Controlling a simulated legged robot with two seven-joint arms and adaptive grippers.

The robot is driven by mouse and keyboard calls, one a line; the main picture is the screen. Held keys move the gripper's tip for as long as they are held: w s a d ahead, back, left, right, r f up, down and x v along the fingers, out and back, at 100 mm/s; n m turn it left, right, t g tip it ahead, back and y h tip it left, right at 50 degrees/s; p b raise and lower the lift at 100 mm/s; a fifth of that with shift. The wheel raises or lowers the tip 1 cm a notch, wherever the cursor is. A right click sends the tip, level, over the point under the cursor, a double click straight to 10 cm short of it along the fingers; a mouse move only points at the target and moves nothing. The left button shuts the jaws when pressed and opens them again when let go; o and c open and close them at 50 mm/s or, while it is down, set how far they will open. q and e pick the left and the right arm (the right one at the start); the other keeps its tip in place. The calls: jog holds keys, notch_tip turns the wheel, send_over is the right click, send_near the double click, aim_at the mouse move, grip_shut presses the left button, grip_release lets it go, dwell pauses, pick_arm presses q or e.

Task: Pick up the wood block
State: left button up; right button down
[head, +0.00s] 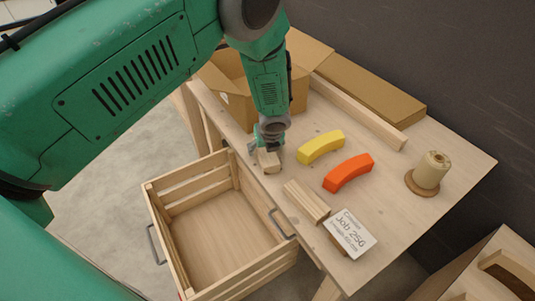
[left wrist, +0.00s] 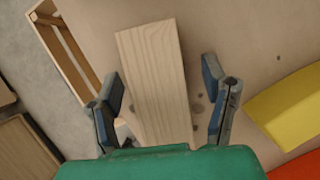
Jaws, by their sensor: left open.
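A pale wood block (head: 268,161) lies on the table near its left edge, partly hidden under my left gripper (head: 270,138). In the left wrist view the wood block (left wrist: 155,75) is long, with plain grain, and extends between the two fingers of my left gripper (left wrist: 164,103). The fingers are open on either side of it, with a clear gap on the right and a narrower one on the left. Whether the left finger touches it I cannot tell. My right gripper is not in view.
A yellow arc (head: 320,147), an orange arc (head: 348,172), grooved wood pieces (head: 306,201), a job card (head: 350,233) and a spool (head: 431,170) stand on the table. A cardboard box (head: 299,91) is behind. An empty slatted crate (head: 191,172) is below left.

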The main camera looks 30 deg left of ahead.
pick_arm(q)
jog(key=shift+a+f, duration=0.25)
jog(key=shift+a, duration=0.05)
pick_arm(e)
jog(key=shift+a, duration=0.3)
pick_arm(q)
jog(key=shift+d, duration=0.2)
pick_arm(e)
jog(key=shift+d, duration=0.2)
pick_arm(q)
jog(key=shift+d, duration=0.1)
jog(key=c, duration=1.3)
